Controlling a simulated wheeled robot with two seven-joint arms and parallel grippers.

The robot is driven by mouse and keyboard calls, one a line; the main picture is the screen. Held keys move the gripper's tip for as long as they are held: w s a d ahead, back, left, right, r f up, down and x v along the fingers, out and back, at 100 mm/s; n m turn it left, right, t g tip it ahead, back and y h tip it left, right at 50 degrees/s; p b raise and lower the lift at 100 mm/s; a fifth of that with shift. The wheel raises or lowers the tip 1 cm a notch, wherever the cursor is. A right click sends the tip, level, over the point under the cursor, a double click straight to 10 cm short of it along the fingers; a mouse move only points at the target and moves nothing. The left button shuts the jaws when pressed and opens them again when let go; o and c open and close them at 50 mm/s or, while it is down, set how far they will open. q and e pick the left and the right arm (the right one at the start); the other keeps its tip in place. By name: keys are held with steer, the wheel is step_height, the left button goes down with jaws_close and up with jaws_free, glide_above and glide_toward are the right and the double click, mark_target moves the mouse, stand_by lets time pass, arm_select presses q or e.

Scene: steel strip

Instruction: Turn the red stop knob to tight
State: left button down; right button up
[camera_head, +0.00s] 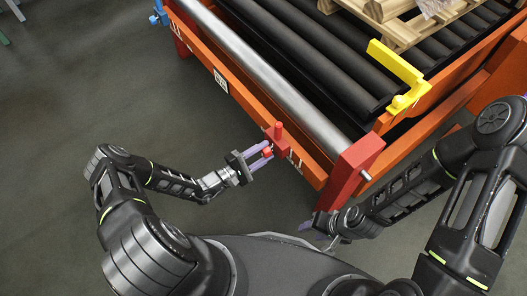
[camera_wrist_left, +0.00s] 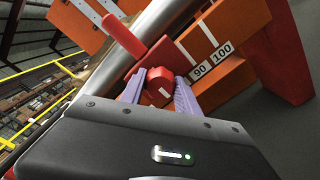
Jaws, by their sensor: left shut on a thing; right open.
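The red stop knob (camera_wrist_left: 158,92) is on the front of a red stop block (camera_wrist_left: 165,58) on the orange rail. It carries a white mark and sits between the purple fingers of my left gripper (camera_wrist_left: 160,84). In the head view the stop block (camera_head: 277,136) stands on the rail, with the knob (camera_head: 267,153) at my left gripper (camera_head: 260,157). My left gripper is shut on the knob. My right gripper (camera_head: 306,226) is open, low near the red end post, and partly hidden by its arm. I cannot tell how tight the knob is.
The orange rail (camera_head: 245,103) has white scale marks, with 90 and 100 readable in the wrist view. A red end post (camera_head: 352,168) stands right of the knob. A yellow bracket (camera_head: 398,72), black rollers (camera_head: 310,62) and a wooden pallet (camera_head: 395,27) lie behind.

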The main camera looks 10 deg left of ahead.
arm_select(q)
steer(key=c, duration=0.9)
jaws_free()
steer(key=shift+a, duration=0.1)
steer(key=v, duration=0.7)
steer(key=shift+s+p, duration=0.35)
steer(key=shift+p, duration=0.05)
steer(key=shift+a, duration=0.1)
